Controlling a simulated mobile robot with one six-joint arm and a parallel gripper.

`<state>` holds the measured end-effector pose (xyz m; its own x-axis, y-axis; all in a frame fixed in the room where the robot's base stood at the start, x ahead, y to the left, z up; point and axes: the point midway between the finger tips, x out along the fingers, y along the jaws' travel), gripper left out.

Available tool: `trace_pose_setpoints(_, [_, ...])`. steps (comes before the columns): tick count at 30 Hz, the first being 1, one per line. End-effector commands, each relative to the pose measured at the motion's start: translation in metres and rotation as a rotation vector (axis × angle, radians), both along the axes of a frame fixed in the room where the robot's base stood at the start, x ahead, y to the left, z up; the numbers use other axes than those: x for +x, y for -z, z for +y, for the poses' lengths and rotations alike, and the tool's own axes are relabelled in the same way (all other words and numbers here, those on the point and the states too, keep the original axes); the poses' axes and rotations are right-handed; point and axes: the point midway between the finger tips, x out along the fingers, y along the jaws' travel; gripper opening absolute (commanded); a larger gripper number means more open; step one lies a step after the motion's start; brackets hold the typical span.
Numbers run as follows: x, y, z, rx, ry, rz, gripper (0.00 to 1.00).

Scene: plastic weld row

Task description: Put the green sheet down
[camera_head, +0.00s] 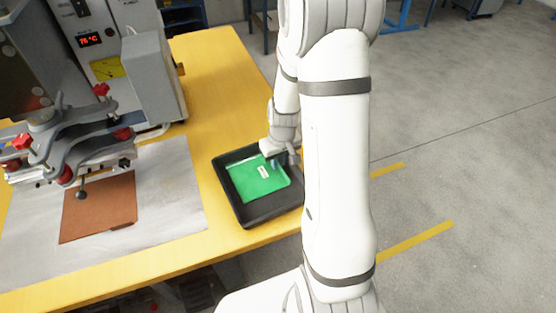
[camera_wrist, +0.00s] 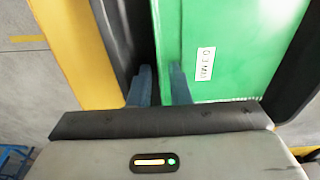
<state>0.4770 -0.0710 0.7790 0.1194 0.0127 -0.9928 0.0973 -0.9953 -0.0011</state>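The green sheet (camera_head: 258,186) lies in a black tray (camera_head: 228,200) on the yellow table, with a small white label on its face. My gripper (camera_head: 276,164) is low over the tray, at the sheet's far right edge. In the wrist view the sheet (camera_wrist: 235,45) fills the upper right. My gripper (camera_wrist: 159,88) there shows two blue-grey fingers with a gap between them, one over the sheet's edge area and one over the black tray (camera_wrist: 125,35). The fingers look apart and not closed on the sheet. Whether either touches it I cannot tell.
A machine with red knobs (camera_head: 75,135) and a display stands at the left on the table. A brown sheet (camera_head: 98,208) lies on the grey plate (camera_head: 170,190) before it. Yellow table (camera_head: 215,70) behind the tray is clear. Floor lies to the right.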

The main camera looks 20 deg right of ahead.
Motion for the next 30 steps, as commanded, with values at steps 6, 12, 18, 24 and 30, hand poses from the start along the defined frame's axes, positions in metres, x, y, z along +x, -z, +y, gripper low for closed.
trace_pose_setpoints(6, [0.0,0.0,0.0,0.0,-0.001,0.0,0.25])
trace_pose_setpoints(12, [0.0,-0.005,0.0,0.0,-0.001,0.0,0.25])
trace_pose_setpoints(18, [-0.003,-0.036,0.0,-0.001,-0.001,-0.006,0.25])
trace_pose_setpoints(24, [-0.007,-0.081,-0.001,-0.001,-0.001,-0.007,0.25])
trace_pose_setpoints(30, [-0.012,-0.111,-0.001,-0.001,-0.001,-0.003,0.25])
